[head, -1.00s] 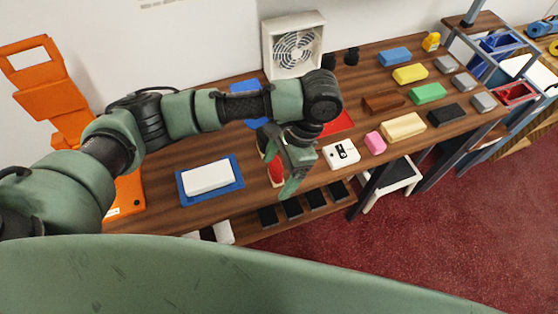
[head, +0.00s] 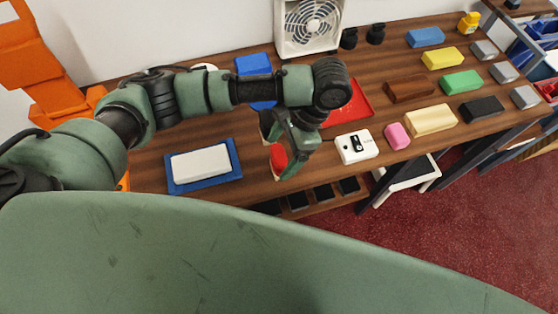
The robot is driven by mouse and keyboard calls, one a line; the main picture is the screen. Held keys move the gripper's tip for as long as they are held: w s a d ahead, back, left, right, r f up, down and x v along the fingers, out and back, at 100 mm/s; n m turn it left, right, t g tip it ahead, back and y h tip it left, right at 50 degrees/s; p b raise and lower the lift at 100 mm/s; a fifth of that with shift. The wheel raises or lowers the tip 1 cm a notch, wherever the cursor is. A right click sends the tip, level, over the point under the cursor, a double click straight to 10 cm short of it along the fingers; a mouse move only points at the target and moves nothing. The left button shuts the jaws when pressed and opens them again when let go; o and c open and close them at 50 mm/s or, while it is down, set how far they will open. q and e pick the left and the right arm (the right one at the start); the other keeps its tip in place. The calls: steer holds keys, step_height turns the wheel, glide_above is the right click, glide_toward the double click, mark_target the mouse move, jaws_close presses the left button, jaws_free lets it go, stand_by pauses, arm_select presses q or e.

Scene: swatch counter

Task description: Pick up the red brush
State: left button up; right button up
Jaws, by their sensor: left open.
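A small red object (head: 279,159), which looks like the red brush, is at the front edge of the wooden counter. My left gripper (head: 276,148) is right at it, pointing down, with its jaws open. One green finger passes in front of the red object and hides part of it. I cannot tell whether the fingers touch it. My right gripper is not in view.
A white block on a blue tray (head: 231,177) lies to the left. A red tray (head: 357,108) lies behind the gripper, and a white device (head: 356,147) and pink block (head: 397,136) to its right. A fan (head: 312,27) stands at the back. Several coloured blocks fill the right side.

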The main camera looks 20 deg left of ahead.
arm_select(q)
steer(key=p+x, duration=0.1)
steer(key=x, duration=0.2)
steer(key=shift+a+f, duration=0.25)
steer(key=shift+f, duration=0.1)
steer(key=shift+a+f, duration=0.15)
steer(key=shift+f, duration=0.35)
steer(key=c, duration=1.4)
steer(key=shift+c, duration=0.2)
steer(key=shift+r, duration=0.15)
steer(key=shift+r, duration=0.25)
step_height(320, 180, up, 19)
steer(key=shift+p, duration=0.45)
steer(key=shift+r, duration=0.1)
